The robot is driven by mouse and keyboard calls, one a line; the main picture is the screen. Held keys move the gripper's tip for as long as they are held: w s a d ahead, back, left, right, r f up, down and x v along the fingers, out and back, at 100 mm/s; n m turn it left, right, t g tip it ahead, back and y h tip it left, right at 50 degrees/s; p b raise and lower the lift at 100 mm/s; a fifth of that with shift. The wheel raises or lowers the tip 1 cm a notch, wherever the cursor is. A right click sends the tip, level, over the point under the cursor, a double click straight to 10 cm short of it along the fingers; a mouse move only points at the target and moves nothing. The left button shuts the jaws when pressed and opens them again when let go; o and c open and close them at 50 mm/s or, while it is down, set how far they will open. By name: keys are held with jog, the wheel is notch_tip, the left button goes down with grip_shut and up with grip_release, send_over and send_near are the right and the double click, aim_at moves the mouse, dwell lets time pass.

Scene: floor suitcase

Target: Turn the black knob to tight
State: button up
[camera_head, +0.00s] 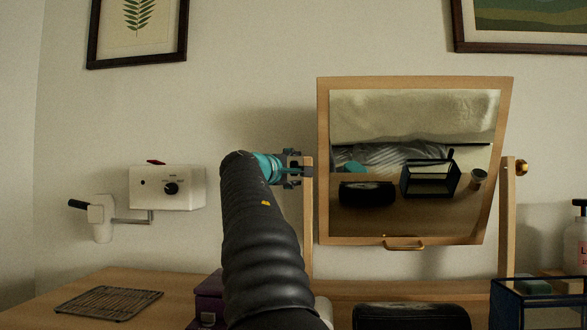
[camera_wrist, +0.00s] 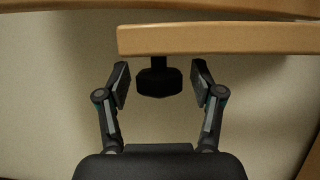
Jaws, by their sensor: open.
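The black knob (camera_wrist: 158,84) sticks out from the wooden mirror post (camera_wrist: 220,38) in the wrist view. My gripper (camera_wrist: 160,73) is open, with one finger on each side of the knob and a gap on both sides. In the head view my gripper (camera_head: 298,168) is at the left post of the mirror stand (camera_head: 308,220), and I cannot make out the knob there. The mirror (camera_head: 324,160) hangs tilted between its two posts. No tight marking can be read on the knob.
A white wall box (camera_head: 150,178) with a black dial (camera_head: 171,188) is at left. A wire rack (camera_head: 108,302) and a purple box (camera_head: 208,300) lie on the wooden top. A brass knob (camera_head: 521,167) is on the right post. A black case (camera_head: 410,317) is below the mirror.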

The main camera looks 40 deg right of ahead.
jog(key=c, duration=1.1)
jog(key=shift+f+b, duration=0.3)
jog(key=shift+b, duration=0.65)
jog(key=shift+c, duration=0.2)
jog(key=h+b, duration=0.1)
jog(key=b, duration=0.1)
jog(key=shift+f+m+b, duration=0.1)
jog(key=shift+m+b, duration=0.2)
jog(key=shift+b, duration=0.1)
jog(key=m+h+b, duration=0.1)
jog(key=h+b, duration=0.1)
jog(key=b, duration=0.3)
jog(key=shift+t, duration=0.3)
jog(key=shift+h+b, duration=0.6)
jog(key=shift+b, duration=0.2)
jog(key=shift+r+m, duration=0.3)
jog(key=shift+r, duration=0.1)
